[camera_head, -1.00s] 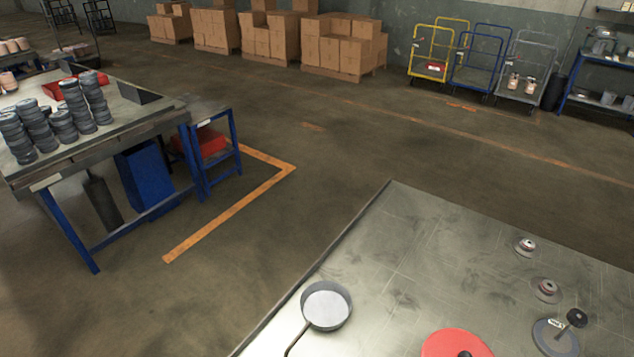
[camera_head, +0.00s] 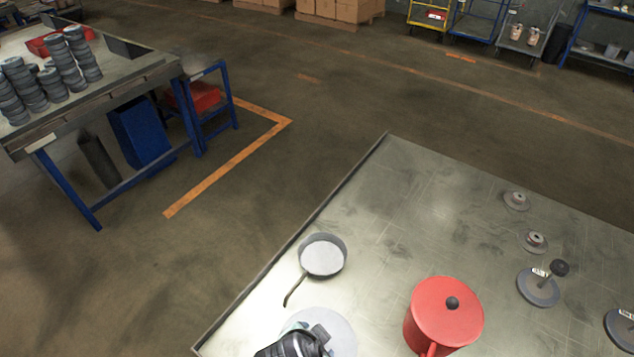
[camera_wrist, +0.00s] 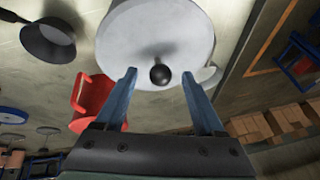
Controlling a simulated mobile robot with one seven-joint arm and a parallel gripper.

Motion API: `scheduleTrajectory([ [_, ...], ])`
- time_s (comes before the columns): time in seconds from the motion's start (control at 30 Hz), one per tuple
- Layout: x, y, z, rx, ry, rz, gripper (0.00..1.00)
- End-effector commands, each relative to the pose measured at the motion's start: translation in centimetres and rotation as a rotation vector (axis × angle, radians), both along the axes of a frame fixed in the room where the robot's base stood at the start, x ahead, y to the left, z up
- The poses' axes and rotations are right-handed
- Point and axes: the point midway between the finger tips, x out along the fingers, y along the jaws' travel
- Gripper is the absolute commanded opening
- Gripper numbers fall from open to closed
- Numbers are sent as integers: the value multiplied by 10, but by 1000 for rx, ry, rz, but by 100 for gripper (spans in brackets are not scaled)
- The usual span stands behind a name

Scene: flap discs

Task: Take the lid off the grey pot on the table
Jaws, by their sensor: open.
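The grey pot shows in the wrist view with its pale grey round lid (camera_wrist: 135,45) on top and a black ball knob (camera_wrist: 160,75) at the lid's middle. A side handle shows at its right. My gripper (camera_wrist: 158,78) is open, with one finger on each side of the knob in the picture. I cannot tell whether the knob is at fingertip depth; no finger visibly touches it. In the head view the pale lid (camera_head: 335,328) is at the bottom edge, partly covered by my dark wrist.
A red lidded pot (camera_head: 440,318) stands right of the grey pot. A frying pan (camera_head: 322,256) lies behind it near the table's left edge. The back middle of the table is clear.

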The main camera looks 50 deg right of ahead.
Motion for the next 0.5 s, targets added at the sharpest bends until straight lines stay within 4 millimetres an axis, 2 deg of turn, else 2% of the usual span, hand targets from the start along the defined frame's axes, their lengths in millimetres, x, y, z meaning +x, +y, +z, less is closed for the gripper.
scheduleTrajectory([
  [0.3,1,-2,-5,1,-1,1,71],
  [0.5,1,-2,-5,0,-1,0,35],
])
